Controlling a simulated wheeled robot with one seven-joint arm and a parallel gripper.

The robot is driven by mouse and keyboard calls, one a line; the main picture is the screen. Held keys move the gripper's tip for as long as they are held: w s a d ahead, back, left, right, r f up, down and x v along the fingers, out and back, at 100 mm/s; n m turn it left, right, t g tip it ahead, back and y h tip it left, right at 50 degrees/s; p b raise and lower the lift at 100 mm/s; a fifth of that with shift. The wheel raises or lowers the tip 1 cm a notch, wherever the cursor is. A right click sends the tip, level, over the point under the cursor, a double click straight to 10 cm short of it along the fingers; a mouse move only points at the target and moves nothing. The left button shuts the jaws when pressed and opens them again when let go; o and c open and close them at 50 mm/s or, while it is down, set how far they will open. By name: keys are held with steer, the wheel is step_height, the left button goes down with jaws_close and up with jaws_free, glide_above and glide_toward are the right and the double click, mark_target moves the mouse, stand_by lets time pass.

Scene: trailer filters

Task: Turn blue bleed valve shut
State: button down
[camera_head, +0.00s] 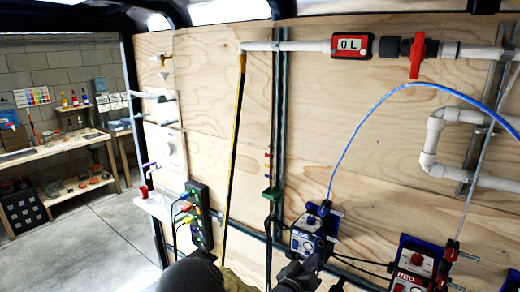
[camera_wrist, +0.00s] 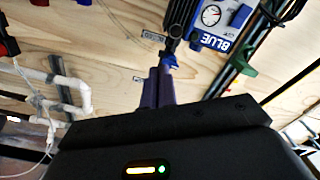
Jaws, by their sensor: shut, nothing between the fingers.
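The blue filter unit (camera_head: 304,242), marked BLUE, hangs on the plywood wall at lower centre in the head view, with a blue hose rising from its top. In the wrist view the unit (camera_wrist: 215,22) appears inverted at the top, with a round gauge. A small blue valve handle (camera_wrist: 168,58) shows below a black fitting beside it. My gripper (camera_wrist: 157,72) is shut and empty, its fingertips at or just short of the handle; I cannot tell whether they touch. In the head view my gripper (camera_head: 316,262) is low in front of the unit, partly covering its lower right.
A red unit (camera_head: 412,268) is at lower right. A white pipe with a red-handled valve (camera_head: 417,55) and a meter (camera_head: 351,46) reading "0L" runs along the top. Black cables hang around the units. Open floor (camera_head: 90,250) lies at left.

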mark_target(318, 235)
steer(key=shift+d, duration=0.1)
steer(key=shift+b+x, duration=0.55)
steer(key=shift+x, duration=2.9)
steer(key=shift+w+a+r, duration=0.2)
steer(key=shift+w+a, duration=0.05)
steer(key=shift+a, duration=0.1)
steer(key=shift+w+a+f, duration=0.1)
steer(key=shift+a+f, duration=0.05)
steer(key=shift+f, duration=0.1)
steer(key=shift+w+a+f+b, duration=0.1)
steer(key=shift+a+f+b, duration=0.15)
steer(key=shift+b, duration=0.1)
steer(key=shift+w+a, duration=0.25)
steer(key=shift+a, duration=0.05)
steer(key=shift+f, duration=0.15)
